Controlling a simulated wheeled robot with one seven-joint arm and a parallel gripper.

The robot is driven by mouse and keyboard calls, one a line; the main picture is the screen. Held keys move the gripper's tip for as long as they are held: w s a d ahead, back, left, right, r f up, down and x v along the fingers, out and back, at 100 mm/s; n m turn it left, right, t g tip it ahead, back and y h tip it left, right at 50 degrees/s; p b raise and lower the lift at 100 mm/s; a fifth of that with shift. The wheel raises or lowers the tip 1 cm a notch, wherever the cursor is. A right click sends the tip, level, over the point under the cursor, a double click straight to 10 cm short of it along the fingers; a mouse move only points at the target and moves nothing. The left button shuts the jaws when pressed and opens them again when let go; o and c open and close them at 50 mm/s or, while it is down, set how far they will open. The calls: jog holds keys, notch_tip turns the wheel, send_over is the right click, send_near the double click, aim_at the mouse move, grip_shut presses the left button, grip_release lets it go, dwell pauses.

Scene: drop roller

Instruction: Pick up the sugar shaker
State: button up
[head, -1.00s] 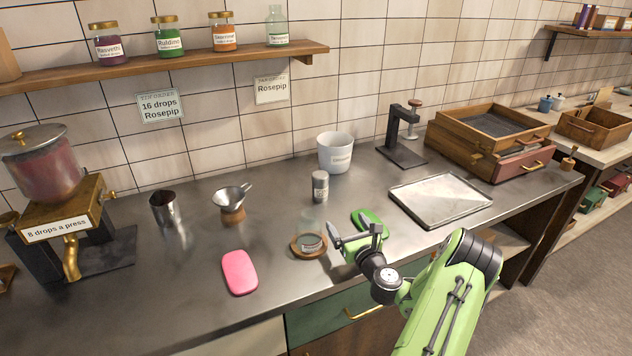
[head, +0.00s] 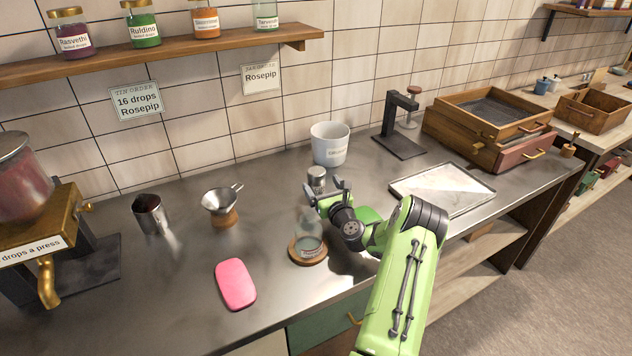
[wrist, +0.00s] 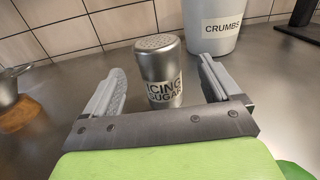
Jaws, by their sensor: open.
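The sugar shaker (wrist: 161,75) is a small metal cylinder with a perforated top and an "ICING SUGAR" label. It stands upright on the counter, and in the head view its top (head: 316,175) shows just behind my gripper. My gripper (head: 328,190) is open, low over the counter. In the wrist view the shaker stands between the two fingers (wrist: 162,92), slightly beyond them, with a gap on each side. The shaker's lower part is hidden by my gripper in the head view.
A white "CRUMBS" bin (head: 330,145) stands close behind the shaker. A glass jar on a wooden coaster (head: 308,252) is just in front of my gripper.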

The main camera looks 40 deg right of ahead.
aim_at(314, 174)
jog(key=x, duration=0.7)
jog(key=shift+a, duration=0.15)
jog(key=c, duration=1.1)
